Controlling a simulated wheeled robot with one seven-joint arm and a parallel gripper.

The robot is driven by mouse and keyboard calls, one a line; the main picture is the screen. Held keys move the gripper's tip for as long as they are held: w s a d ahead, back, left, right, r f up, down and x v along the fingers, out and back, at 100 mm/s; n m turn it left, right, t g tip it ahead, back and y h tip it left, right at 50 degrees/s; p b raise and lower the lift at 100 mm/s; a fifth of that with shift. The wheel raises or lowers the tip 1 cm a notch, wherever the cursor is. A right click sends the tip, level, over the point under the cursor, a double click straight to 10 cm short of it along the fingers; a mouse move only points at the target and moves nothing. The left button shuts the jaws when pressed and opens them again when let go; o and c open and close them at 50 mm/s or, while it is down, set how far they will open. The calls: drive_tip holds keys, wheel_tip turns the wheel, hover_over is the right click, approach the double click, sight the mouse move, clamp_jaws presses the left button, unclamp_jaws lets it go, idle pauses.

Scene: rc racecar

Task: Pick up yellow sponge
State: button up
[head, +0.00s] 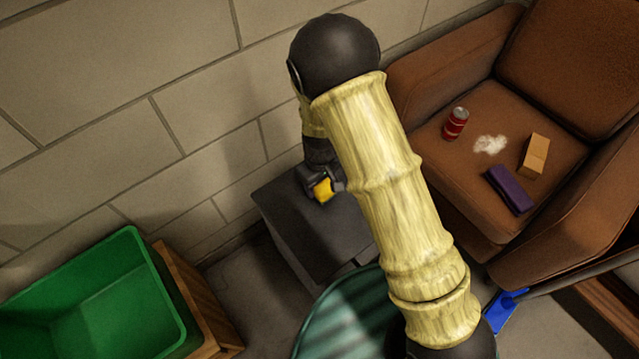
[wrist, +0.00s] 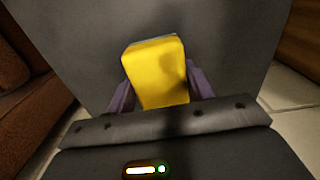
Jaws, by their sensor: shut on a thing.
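The yellow sponge (wrist: 157,75) is a small block with a greyish far edge, seen between the two purple-grey fingers of my gripper (wrist: 160,84) in the wrist view. My gripper is shut on it. In the head view the sponge (head: 322,190) shows at the tip of my gripper (head: 323,184), over the dark grey box-like stand (head: 290,215). I cannot tell whether the sponge still touches the stand's top. My arm hides part of the stand.
A brown armchair (head: 440,80) at right holds a red can (head: 456,123), a white patch (head: 490,145), a tan box (head: 534,155) and a purple block (head: 510,190). A green bin (head: 100,290) is at lower left. A block wall (head: 120,80) stands behind.

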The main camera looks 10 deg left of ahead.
wheel_tip(320, 180, up, 9)
drive_tip(key=p, duration=0.3)
drive_tip(key=shift+r, duration=0.1)
drive_tip(key=o, duration=0.4)
drive_tip(key=c, duration=0.3)
drive_tip(key=shift+w+d, duration=0.15)
drive_tip(key=w+d+m, duration=0.3)
drive_tip(key=d, duration=0.5)
drive_tip(key=w+d+m, duration=0.3)
drive_tip(key=d+m, duration=0.1)
drive_tip(key=d, duration=0.4)
drive_tip(key=w+d+f+m, duration=0.1)
drive_tip(key=w+d+m, duration=0.2)
drive_tip(key=d, duration=0.6)
drive_tip(key=shift+w+d, duration=0.1)
drive_tip(key=shift+w, duration=0.05)
